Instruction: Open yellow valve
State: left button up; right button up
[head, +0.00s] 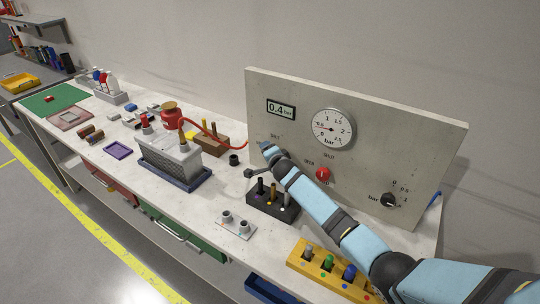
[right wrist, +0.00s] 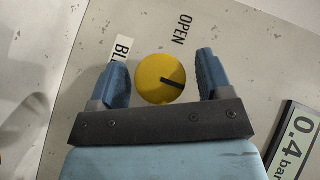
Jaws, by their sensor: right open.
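The yellow valve (right wrist: 152,72) is a round knob with a black pointer mark, on the upright panel (head: 420,150). In the right wrist view the mark points right and slightly down, not at the "OPEN" label (right wrist: 183,29) above it. My right gripper (right wrist: 162,62) is open, with one blue finger on each side of the knob. A gap shows on both sides, wider at the right. In the head view my right gripper (head: 267,148) is at the panel's left part and hides the knob. My left gripper is not in view.
The display (head: 281,108) reads 0.4 bar, and a round gauge (head: 333,129) is beside it. A red knob (head: 323,174) and a black knob (head: 389,200) sit lower on the panel. A red hose (head: 229,145) runs to the panel.

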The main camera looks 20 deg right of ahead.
jog(key=c, duration=0.9)
